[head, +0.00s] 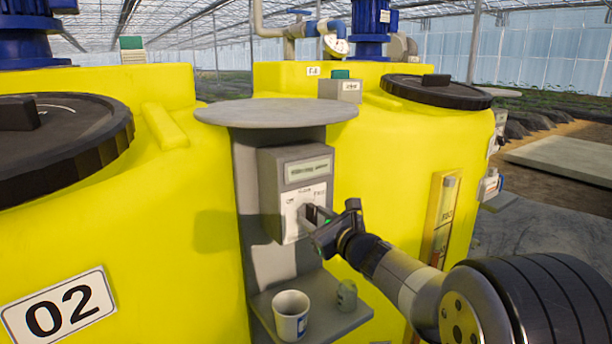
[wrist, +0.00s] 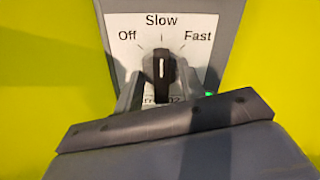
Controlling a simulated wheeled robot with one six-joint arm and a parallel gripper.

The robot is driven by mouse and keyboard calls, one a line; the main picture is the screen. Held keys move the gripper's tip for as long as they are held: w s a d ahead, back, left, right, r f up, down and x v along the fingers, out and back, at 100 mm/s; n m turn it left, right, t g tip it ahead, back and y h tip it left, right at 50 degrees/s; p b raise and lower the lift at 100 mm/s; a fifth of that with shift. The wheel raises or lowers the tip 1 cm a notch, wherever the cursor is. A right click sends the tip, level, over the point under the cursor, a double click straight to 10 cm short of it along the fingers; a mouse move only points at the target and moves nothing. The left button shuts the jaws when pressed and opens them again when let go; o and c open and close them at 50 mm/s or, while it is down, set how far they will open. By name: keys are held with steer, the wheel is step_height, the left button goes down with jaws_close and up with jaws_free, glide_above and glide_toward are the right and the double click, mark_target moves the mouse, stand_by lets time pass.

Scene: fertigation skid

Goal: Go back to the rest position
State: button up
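A rotary knob (wrist: 162,68) sits on a white plate (wrist: 185,25) marked Off, Slow and Fast. Its white pointer line is up, at Slow. In the head view the plate (head: 290,215) is on the front of a grey control box (head: 270,170), below its display. My gripper (head: 313,214) is at this plate and hides the knob there. In the wrist view my gripper (wrist: 163,84) has its fingers apart, one on either side of the knob, with narrow gaps seen. I cannot tell exactly how deep the fingers reach past the knob.
Below my gripper, a grey shelf (head: 345,322) bears a white cup (head: 291,314) and a small grey-green object (head: 347,295). A round grey top (head: 277,113) overhangs the control box. Yellow tanks (head: 190,235) stand on both sides. Open floor (head: 535,235) lies at the right.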

steer(key=n, duration=0.4)
steer(key=shift+a, duration=0.1)
steer(key=shift+s, duration=0.1)
stand_by(0.4)
